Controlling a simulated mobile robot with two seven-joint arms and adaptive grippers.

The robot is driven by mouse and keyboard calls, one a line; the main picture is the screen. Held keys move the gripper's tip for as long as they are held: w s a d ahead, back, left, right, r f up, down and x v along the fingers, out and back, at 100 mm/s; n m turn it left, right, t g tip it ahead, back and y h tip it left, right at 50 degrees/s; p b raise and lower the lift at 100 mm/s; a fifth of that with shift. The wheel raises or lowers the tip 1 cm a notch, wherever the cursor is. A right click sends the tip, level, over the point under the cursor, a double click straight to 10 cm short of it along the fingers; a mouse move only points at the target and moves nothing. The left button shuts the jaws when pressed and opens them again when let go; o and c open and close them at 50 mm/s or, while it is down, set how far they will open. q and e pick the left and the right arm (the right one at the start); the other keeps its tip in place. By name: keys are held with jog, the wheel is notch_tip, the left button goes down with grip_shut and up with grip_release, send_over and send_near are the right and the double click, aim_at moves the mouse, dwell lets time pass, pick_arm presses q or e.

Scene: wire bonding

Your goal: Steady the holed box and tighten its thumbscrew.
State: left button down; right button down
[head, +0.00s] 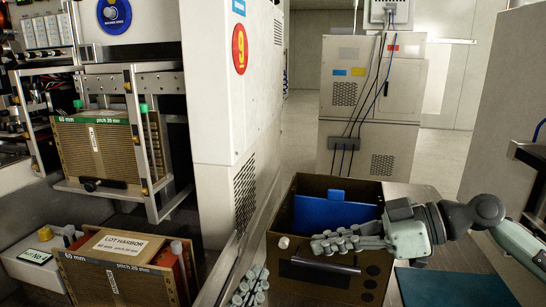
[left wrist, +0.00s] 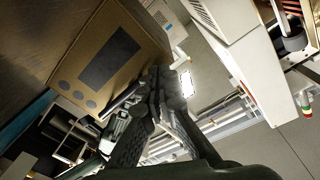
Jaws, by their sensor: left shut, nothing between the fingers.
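The holed box (head: 330,284) stands on a bench in the head view, open at the top. Its front has a dark slot panel and several round holes. It also shows tilted in the left wrist view (left wrist: 138,28). A small pale knob (head: 283,242), perhaps the thumbscrew, sits at its upper left front. My right gripper (head: 318,245) reaches in from the right, its fingers across the box's top front edge. Whether they grip is unclear. My left gripper (head: 250,286) is shut and empty, left of the box at the bottom edge. Its dark fingers show in the wrist view (left wrist: 155,85).
A blue panel (head: 330,214) stands inside the box. A dark teal mat (head: 455,288) lies right of it. A white cabinet (head: 225,130) rises behind my left gripper. A box labelled Lot Harbor (head: 88,278) and a rack (head: 165,95) stand at the left.

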aim_at(283, 250)
pick_arm(q)
jog(key=shift+w+d+f, duration=0.15)
jog(key=shift+w+d, duration=0.45)
jog(key=shift+w, duration=0.3)
jog(key=shift+w+d+f, duration=0.2)
jog(key=shift+w+d, duration=0.45)
jog(key=shift+w, duration=0.25)
jog(key=shift+w+d+f, duration=0.15)
jog(key=shift+w+d, duration=0.45)
jog(key=shift+w, duration=0.3)
jog(key=shift+r, duration=0.4)
